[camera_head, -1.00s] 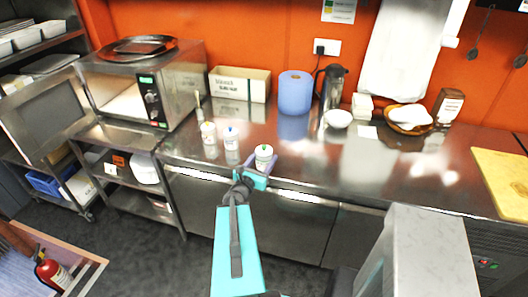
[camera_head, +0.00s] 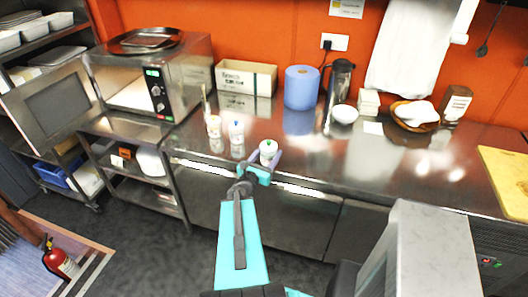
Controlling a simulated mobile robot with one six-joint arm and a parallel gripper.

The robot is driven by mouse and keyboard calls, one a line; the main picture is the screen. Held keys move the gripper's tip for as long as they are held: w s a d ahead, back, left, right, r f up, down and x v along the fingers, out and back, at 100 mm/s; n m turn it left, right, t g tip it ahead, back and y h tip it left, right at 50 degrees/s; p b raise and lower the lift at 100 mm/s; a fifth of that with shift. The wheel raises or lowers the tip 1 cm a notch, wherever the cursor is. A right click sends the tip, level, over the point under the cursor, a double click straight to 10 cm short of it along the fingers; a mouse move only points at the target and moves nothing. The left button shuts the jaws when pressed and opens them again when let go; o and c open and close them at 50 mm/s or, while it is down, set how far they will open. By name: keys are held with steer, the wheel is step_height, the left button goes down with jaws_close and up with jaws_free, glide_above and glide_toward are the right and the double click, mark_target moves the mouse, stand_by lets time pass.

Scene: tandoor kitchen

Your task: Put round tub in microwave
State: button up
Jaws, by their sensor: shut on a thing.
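The round tub (camera_head: 268,148), white with a small green mark on top, is held in my gripper (camera_head: 265,161) at the front edge of the steel counter. The jaws are shut on its sides. Whether its base touches the counter I cannot tell. The microwave (camera_head: 185,85) stands on the counter at the left, with its door (camera_head: 52,98) swung open to the left and its cavity (camera_head: 122,88) facing the room. My arm reaches up from the bottom of the view.
Two small containers, an orange-topped one (camera_head: 214,126) and a blue-topped one (camera_head: 236,133), stand left of the tub. Behind are a cardboard box (camera_head: 246,77), a blue paper roll (camera_head: 301,88) and a flask (camera_head: 339,84). Trays (camera_head: 146,40) lie on the microwave. A grey block (camera_head: 440,235) stands front right.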

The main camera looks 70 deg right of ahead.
steer(key=w+a+r+n+t+b, duration=0.1)
steer(key=w+a+t+b, duration=0.1)
steer(key=w+a, duration=0.75)
steer(key=w+a+n+t+b, duration=0.25)
steer(key=w+a, duration=0.45)
steer(key=w, duration=0.6)
steer(key=w+a+r+n+t+b, duration=0.1)
steer(key=w+a+t, duration=0.1)
steer(key=w+a, duration=0.75)
steer(key=w+a+n+t+y+b, duration=0.1)
steer(key=w+a+t+b, duration=0.1)
steer(key=a, duration=1.1)
steer(key=w+a+n+t+y+b, duration=0.1)
steer(key=w+a, duration=0.4)
steer(key=a, duration=0.8)
steer(key=w+a+f+n+t+y+b, duration=0.1)
steer(key=w+a+n+t+b, duration=0.1)
steer(key=a, duration=1.1)
steer(key=shift+w+t+y+b, duration=0.4)
steer(key=shift+w+t+b, duration=0.25)
steer(key=shift+w, duration=0.5)
steer(key=shift+f, duration=0.15)
